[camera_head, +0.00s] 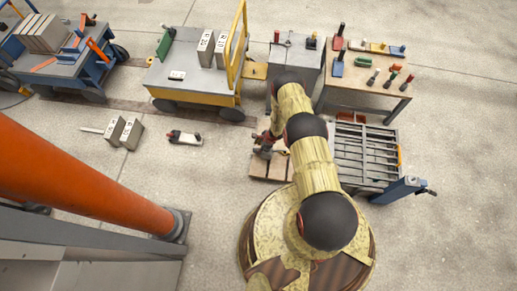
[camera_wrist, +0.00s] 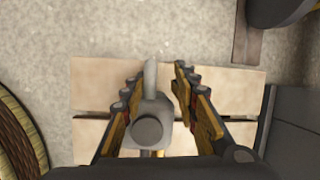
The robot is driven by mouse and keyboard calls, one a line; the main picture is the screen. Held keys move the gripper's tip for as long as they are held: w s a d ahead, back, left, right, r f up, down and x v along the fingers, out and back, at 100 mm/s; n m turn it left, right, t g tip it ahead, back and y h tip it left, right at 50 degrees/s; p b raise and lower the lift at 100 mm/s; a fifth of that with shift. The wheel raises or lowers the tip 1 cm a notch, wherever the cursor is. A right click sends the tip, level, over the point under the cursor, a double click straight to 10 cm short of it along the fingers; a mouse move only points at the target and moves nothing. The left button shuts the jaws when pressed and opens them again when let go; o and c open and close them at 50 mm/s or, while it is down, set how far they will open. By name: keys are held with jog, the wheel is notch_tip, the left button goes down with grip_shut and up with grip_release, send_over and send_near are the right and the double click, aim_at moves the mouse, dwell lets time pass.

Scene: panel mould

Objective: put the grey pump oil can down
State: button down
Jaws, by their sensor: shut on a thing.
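The grey pump oil can (camera_wrist: 150,128) is between the fingers of my gripper (camera_wrist: 158,82) in the wrist view. I see its round grey top and a thin pale spout pointing up the picture. My gripper is shut on it. Below lies a pale wooden slatted platform (camera_wrist: 215,90) with a dark gap between its boards. I cannot tell whether the can touches the boards. In the head view my gripper (camera_head: 265,146) is over the same platform (camera_head: 262,168), beside my arm. The can cannot be made out there.
A grey slatted rack (camera_head: 365,155) stands just right of the platform. Behind are a grey cabinet (camera_head: 297,55), a wooden workbench (camera_head: 365,75) with several tools, and a yellow-edged cart (camera_head: 195,85). Grey blocks (camera_head: 125,133) and a red-and-white object (camera_head: 184,138) lie on the floor to the left.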

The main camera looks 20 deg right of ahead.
jog(key=shift+f, duration=0.7)
jog(key=shift+r, duration=0.1)
jog(key=c, duration=1.3)
grip_release()
jog(key=shift+c, duration=0.2)
